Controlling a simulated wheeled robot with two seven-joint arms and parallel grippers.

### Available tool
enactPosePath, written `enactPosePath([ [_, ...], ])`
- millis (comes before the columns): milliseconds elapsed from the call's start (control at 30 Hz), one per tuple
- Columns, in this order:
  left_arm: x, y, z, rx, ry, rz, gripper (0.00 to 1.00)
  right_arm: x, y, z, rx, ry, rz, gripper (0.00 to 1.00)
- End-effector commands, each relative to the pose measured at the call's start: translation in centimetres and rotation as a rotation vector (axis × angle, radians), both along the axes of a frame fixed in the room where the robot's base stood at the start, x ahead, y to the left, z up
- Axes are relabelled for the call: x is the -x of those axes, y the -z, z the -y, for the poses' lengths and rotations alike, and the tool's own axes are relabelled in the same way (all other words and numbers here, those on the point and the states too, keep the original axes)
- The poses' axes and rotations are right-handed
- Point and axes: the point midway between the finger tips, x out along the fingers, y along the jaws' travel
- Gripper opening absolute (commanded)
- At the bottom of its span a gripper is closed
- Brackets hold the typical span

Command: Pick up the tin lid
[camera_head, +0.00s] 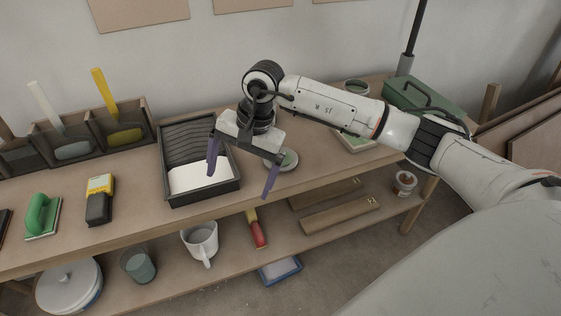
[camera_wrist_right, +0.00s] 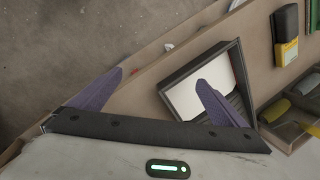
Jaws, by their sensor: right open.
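A round, shallow grey disc with a greenish middle, which looks like the tin lid (camera_head: 287,158), lies on the upper worktop just right of the black tray. My right gripper (camera_head: 242,182) is open and empty, with its purple fingers spread and pointing down. One finger is over the tray's right part, and the other is by the worktop's front edge, in front of the disc. The gripper partly covers the disc. In the right wrist view the open fingers (camera_wrist_right: 158,92) show, but I cannot make out the disc. My left gripper is not in view.
The black paint tray (camera_head: 171,203) holds white paint. A green box (camera_head: 414,97) and a round tin (camera_head: 355,87) stand at the back right. Left are a yellow-black tool (camera_head: 99,200) and a green-handled float (camera_head: 42,216). The lower shelf holds a mug (camera_head: 200,242).

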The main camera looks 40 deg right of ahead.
Motion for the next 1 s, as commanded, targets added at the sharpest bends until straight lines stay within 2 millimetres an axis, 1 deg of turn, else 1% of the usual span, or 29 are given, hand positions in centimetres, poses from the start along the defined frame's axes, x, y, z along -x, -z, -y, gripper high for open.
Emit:
enactPosePath([
  [33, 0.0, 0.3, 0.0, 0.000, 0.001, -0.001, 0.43, -1.3, -1.3, 3.7, 0.126, -0.019, 0.036, 0.96],
  [100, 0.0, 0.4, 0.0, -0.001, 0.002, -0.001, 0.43, -2.1, -2.9, 7.8, 0.266, -0.038, 0.055, 0.96],
  [200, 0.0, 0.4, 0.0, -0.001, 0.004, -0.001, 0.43, -2.7, -4.8, 11.6, 0.395, -0.047, 0.064, 0.96],
  [267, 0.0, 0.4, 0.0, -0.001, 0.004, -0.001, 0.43, -2.8, -5.4, 12.8, 0.437, -0.051, 0.063, 0.96],
  [367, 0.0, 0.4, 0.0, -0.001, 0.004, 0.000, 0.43, -2.9, -5.1, 13.6, 0.462, -0.052, 0.060, 0.96],
  [600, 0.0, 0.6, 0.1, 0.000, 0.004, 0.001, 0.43, -3.5, -1.7, 14.2, 0.460, -0.052, 0.058, 0.96],
  [767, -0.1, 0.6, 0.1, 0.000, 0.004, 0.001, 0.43, -3.9, -0.2, 14.3, 0.458, -0.053, 0.060, 0.96],
  [933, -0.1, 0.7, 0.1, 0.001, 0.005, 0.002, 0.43, -4.5, 2.4, 14.2, 0.457, -0.052, 0.058, 0.96],
  [1000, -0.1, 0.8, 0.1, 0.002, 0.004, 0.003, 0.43, -4.7, 3.2, 14.5, 0.457, -0.051, 0.059, 0.96],
])
